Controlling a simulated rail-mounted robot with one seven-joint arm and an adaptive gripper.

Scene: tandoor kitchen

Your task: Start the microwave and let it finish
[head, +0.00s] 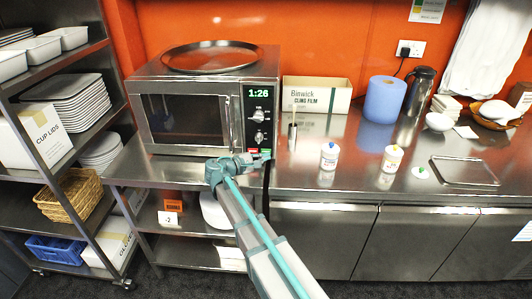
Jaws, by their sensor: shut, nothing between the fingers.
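The microwave (148,85) stands on the steel counter at the left, with its door (188,120) shut. Its lit display (262,94) reads 1:26 in green. Two dials (258,117) sit below the display, with a red button (252,150) and a green button (265,152) at the bottom of the panel. My gripper (264,160) is shut and empty, in front of the panel's bottom edge and close to the green button. I cannot tell whether its tips touch the button. The inside of the microwave is too dark to make out.
A round steel tray (210,57) lies on top of the microwave. Right of it stand a steel cylinder (292,136), a film box (316,95), two small labelled jars (329,156) and a blue roll (384,99). A shelf rack (95,150) stands at the left.

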